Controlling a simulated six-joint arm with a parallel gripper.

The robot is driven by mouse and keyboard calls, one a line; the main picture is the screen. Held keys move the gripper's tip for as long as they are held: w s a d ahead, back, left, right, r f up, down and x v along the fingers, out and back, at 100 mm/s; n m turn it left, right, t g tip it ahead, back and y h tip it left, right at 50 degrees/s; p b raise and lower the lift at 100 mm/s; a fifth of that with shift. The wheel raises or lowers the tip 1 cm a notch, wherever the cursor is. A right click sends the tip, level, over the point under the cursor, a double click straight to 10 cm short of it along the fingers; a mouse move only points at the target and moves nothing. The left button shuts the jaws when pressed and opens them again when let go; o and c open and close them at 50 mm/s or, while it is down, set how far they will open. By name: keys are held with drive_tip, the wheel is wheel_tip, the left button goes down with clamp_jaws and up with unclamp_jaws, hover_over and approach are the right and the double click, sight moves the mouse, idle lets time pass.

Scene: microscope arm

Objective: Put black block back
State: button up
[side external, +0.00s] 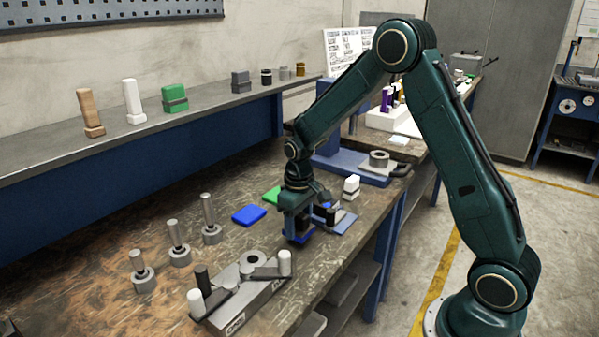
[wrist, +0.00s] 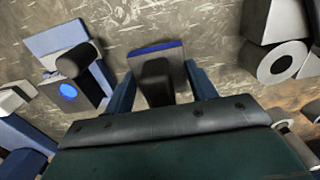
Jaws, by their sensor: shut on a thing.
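My gripper (side external: 299,227) is low over the workbench (side external: 110,235), in the middle of the side view. In the wrist view its two blue fingers (wrist: 159,73) stand either side of a black block (wrist: 155,77) with a dark raised knob, and they are shut on it. A blue strip (wrist: 155,47) shows along the block's far edge; it looks like a blue pad under the block. The fingers hide most of the block in the side view. I cannot tell whether it touches the pad.
A second dark knobbed piece (wrist: 73,62) and a white block (side external: 351,186) stand close by. A grey fixture (side external: 243,292) and several metal posts (side external: 178,243) stand at front and left. A shelf (side external: 60,153) runs behind.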

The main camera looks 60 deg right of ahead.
sight(299, 232)
drive_tip(key=shift+f, duration=1.4)
drive_tip(key=shift+f, duration=0.1)
drive_tip(key=o, duration=1)
drive_tip(key=shift+c, duration=0.2)
wheel_tip(299, 232, up, 12)
drive_tip(key=shift+f, duration=0.1)
drive_tip(key=shift+r, duration=0.2)
